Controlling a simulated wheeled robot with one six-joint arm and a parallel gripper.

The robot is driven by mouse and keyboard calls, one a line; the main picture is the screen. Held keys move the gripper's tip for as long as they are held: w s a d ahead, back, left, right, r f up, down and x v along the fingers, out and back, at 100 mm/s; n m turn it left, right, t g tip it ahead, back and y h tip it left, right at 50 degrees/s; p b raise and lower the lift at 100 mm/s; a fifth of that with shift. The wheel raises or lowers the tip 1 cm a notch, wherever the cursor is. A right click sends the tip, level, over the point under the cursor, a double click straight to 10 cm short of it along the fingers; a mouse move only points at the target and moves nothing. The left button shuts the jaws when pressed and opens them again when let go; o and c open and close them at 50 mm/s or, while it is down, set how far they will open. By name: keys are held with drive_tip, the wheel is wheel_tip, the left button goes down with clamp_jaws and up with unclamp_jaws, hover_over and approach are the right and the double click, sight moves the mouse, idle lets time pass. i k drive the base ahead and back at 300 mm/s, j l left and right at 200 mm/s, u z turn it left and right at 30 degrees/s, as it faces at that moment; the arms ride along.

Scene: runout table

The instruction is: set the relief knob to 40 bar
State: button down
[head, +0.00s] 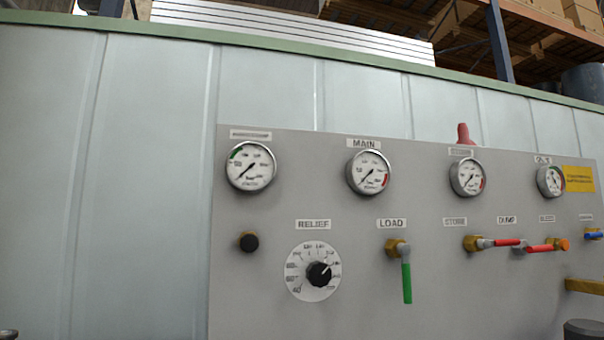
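The relief knob (319,274) is a black round knob on a white round dial plate (300,292), under the label RELIEF (313,225) on the grey panel. A light pointer mark on the knob points to the upper right. The 40 mark (297,290) is at the lower left of the dial, with 60 and 80 above it. The numbers on the right side are too small to read surely. My gripper is not in view, and nothing touches the knob.
Red-handled valves (500,242) lie further right. Gauges line the panel top (368,172). A dark cylinder (583,330) shows at the lower right.

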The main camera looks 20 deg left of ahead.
sight(318, 273)
drive_tip(key=u, duration=0.15)
drive_tip(key=k+j, duration=0.2)
drive_tip(key=j, duration=0.2)
drive_tip(key=k+j, duration=0.15)
drive_tip(key=j, duration=0.2)
drive_tip(key=k+j, duration=0.2)
drive_tip(key=j, duration=0.2)
drive_tip(key=k+j+z, duration=0.1)
drive_tip(key=j, duration=0.25)
drive_tip(key=k+j, duration=0.25)
drive_tip(key=j, duration=0.15)
drive_tip(key=j+z, duration=0.25)
drive_tip(key=j, duration=0.4)
drive_tip(key=j+z, duration=0.25)
drive_tip(key=j, duration=0.4)
drive_tip(key=k+l, duration=0.25)
drive_tip(key=i+j, duration=0.2)
